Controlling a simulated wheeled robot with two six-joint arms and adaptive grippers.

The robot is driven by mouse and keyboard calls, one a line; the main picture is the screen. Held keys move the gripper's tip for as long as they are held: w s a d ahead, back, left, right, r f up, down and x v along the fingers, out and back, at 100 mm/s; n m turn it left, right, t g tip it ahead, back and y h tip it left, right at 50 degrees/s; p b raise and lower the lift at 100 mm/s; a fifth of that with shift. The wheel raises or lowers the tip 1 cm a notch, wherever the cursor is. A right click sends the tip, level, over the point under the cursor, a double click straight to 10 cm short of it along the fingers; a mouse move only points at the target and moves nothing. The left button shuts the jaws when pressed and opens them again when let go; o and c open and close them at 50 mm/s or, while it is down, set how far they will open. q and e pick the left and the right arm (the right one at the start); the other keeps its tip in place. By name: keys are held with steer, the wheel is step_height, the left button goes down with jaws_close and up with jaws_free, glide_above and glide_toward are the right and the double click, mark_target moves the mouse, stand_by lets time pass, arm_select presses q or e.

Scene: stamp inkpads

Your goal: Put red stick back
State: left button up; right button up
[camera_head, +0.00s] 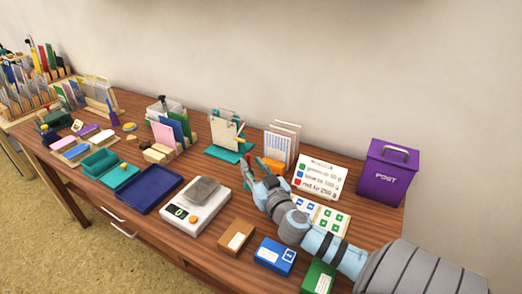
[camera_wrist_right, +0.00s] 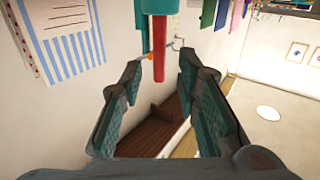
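A red stick (camera_wrist_right: 159,55) shows upright in the right wrist view, below a teal piece (camera_wrist_right: 158,6) at the top edge. It appears between the fingers of my right gripper (camera_wrist_right: 158,68), with visible gaps on both sides. The fingers are spread and do not appear shut on it. In the head view my right gripper (camera_head: 257,172) is over the table, just right of the grey scale (camera_head: 196,209). A small reddish part shows by its fingertips there, but I cannot tell whether it is the stick. My left gripper is not in view.
An orange item (camera_head: 273,165) and a card rack (camera_head: 281,145) stand close behind the right gripper. A white sign (camera_head: 320,175) and purple post box (camera_head: 388,172) are to its right. Brown (camera_head: 237,237), blue (camera_head: 275,256) and green (camera_head: 318,277) boxes line the front edge.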

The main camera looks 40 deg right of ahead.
steer(key=v, duration=0.8)
steer(key=shift+s, duration=0.15)
steer(key=shift+a, duration=0.1)
